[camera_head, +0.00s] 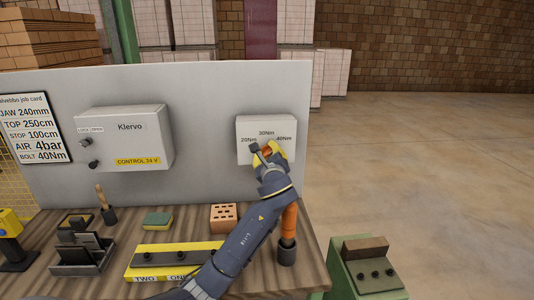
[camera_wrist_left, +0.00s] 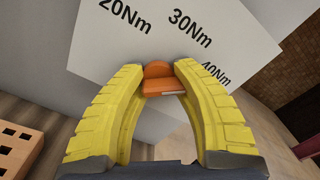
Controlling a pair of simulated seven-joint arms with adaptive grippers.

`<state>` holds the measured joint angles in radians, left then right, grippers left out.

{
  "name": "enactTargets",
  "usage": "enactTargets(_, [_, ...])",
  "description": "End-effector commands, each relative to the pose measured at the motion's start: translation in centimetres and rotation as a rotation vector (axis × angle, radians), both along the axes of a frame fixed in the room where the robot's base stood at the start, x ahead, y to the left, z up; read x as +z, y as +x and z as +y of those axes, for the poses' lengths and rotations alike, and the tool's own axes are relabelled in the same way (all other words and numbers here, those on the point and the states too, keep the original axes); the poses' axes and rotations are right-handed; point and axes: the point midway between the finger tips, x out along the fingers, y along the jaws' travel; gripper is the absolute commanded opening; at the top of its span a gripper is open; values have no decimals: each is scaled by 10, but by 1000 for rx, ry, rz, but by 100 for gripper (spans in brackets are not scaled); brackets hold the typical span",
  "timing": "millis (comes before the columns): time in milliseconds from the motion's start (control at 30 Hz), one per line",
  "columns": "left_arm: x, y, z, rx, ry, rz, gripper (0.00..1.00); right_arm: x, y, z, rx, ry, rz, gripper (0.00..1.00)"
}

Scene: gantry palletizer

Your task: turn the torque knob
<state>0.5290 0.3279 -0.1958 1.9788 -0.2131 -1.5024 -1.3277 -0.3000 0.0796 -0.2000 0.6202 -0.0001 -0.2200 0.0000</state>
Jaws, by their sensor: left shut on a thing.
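The torque knob (camera_wrist_left: 158,78) is orange, on a white box (camera_head: 246,128) marked 20Nm, 30Nm and 40Nm, fixed to the right end of the grey panel. My left gripper (camera_head: 266,150) is at the front of this box. In the left wrist view its yellow fingers (camera_wrist_left: 160,72) are shut on the knob, one tip on each side. A pale strip shows on the knob's near edge; which mark the knob points at I cannot tell. In the head view the gripper mostly hides the knob. My right gripper is not in view.
A job card (camera_head: 31,129) at left reads BOLT 40Nm. A Klervo control box (camera_head: 125,138) is on the same panel. On the bench, a holed brick (camera_head: 223,217), a sponge (camera_head: 157,222) and a yellow-edged block (camera_head: 150,262) stand near my arm.

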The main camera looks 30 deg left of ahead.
Motion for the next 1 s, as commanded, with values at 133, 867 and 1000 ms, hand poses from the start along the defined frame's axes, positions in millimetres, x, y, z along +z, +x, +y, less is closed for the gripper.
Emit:
enactTargets(133, [8,2,-6,-16,-2,-18,36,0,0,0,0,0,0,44])
enactTargets(867, [2,-14,-15,-10,-5,-9,64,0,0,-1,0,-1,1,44])
enactTargets(1000, [2,-33,-30,-12,-5,-8,64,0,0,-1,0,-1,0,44])
